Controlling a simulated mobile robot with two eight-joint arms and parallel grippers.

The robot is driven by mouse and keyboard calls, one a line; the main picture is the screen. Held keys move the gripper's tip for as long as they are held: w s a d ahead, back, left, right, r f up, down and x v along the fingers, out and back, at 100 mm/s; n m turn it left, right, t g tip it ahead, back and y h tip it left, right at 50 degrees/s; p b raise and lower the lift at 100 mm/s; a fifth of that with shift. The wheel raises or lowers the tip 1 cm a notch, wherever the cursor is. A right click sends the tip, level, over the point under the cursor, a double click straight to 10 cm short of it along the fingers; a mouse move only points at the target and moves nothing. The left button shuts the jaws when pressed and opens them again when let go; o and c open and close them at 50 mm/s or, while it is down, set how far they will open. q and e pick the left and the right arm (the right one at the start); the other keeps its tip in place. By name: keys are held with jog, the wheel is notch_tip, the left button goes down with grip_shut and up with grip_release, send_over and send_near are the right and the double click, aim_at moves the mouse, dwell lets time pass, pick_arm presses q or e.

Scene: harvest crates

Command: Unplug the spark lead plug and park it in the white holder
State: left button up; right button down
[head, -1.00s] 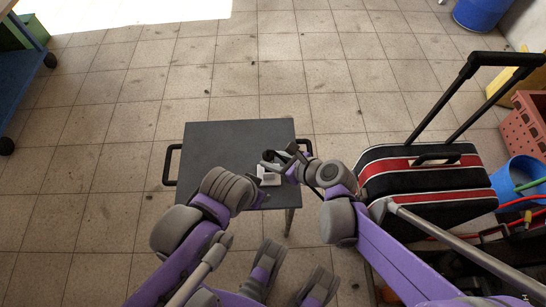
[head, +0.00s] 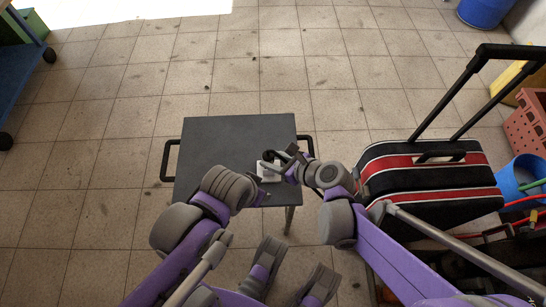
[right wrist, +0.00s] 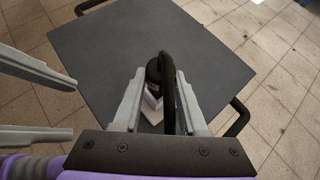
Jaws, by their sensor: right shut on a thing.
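My right gripper (head: 283,164) is over the near right part of the dark table. In the right wrist view its two grey jaws (right wrist: 160,104) are shut on the black spark lead plug (right wrist: 154,68), whose thick black lead arches back between them. The white holder (head: 267,171) is at the right gripper's tip on the tabletop. In the right wrist view the white holder (right wrist: 151,104) shows below the plug, partly hidden by jaws and lead. I cannot tell whether the plug touches it. My left gripper (right wrist: 72,110) shows at that view's left edge, fingers apart and empty.
The dark table (head: 225,140) is bare across its far and left parts, with black side handles. A black and red suitcase (head: 425,180) with a raised handle stands close right of my right arm. Tiled floor beyond the table is clear.

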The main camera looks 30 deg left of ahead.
jog(key=shift+f+b, duration=0.3)
jog(key=shift+f, duration=0.2)
jog(key=shift+c, duration=1.8)
grip_release()
jog(key=shift+r, duration=0.1)
jog(key=p+v, duration=0.2)
jog(key=v, duration=0.8)
jog(key=shift+d+r+p, duration=0.15)
jog(key=shift+d+p, duration=0.2)
jog(key=shift+p, duration=0.05)
jog(key=shift+s, duration=0.1)
